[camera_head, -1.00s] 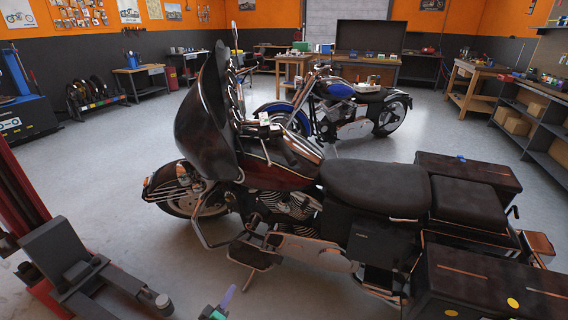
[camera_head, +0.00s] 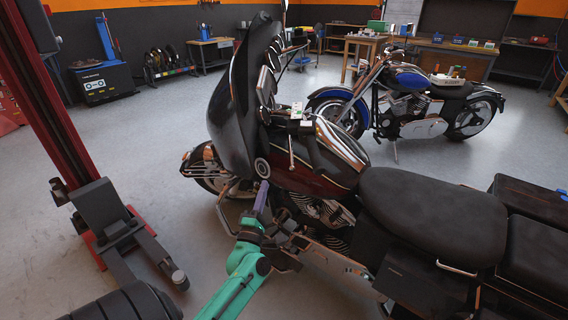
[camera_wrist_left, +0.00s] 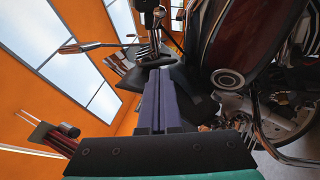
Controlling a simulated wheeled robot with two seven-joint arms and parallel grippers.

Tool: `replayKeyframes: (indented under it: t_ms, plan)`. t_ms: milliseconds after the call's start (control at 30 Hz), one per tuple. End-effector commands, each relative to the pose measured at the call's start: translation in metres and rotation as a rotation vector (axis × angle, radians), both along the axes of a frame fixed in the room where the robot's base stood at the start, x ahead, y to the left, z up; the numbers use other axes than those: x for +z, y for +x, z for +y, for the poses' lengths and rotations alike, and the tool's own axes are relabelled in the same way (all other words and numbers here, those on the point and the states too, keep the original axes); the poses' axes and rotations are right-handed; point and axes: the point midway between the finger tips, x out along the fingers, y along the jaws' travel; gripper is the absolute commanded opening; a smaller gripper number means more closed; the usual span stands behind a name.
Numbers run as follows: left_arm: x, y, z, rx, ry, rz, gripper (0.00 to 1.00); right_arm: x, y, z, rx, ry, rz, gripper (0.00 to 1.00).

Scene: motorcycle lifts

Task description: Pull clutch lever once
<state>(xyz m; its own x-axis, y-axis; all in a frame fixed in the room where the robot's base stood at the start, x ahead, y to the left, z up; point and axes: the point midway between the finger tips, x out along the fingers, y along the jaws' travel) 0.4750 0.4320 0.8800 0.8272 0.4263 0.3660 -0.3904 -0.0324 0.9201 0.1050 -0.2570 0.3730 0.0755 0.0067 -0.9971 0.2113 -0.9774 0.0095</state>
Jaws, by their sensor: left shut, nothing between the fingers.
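The dark red and black motorcycle (camera_head: 340,145) stands in front of me, facing left. Its near handlebar grip (camera_head: 308,148) is behind the fairing, with a thin lever (camera_head: 291,150) beside it that looks like the clutch lever. My left gripper (camera_head: 262,188) points up beside the motorcycle's near side, below the handlebar. Its purple fingers are shut and empty, apart from the lever. In the left wrist view, the shut fingers (camera_wrist_left: 160,100) point towards dark and chrome handlebar parts (camera_wrist_left: 152,45); I cannot tell the lever apart there. My right gripper is not in view.
The large black fairing (camera_head: 237,110) rises left of the handlebar. A red lift post (camera_head: 50,90) with a grey arm stands at the left. A blue motorcycle (camera_head: 405,95) stands behind. The floor between the post and motorcycle is open.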

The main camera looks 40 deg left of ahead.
Motion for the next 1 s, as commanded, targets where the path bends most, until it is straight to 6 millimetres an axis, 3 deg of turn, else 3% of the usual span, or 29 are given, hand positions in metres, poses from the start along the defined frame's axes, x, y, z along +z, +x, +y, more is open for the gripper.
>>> replayKeyframes:
  t_ms: [167,400,500,700,1000]
  plan:
    - [0.017,0.03,0.016,0.001,0.002,-0.003,0.0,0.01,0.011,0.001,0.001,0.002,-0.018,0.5]
    - [0.035,0.073,0.039,0.002,0.002,-0.001,0.0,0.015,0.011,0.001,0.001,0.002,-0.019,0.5]
    - [0.041,0.085,0.023,0.0,-0.002,-0.001,0.0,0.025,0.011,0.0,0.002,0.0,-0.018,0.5]
    - [0.042,0.096,0.008,0.0,0.0,0.001,0.0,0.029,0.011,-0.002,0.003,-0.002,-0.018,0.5]
    - [0.041,0.096,0.006,0.001,0.0,0.0,0.0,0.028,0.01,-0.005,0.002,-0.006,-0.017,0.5]
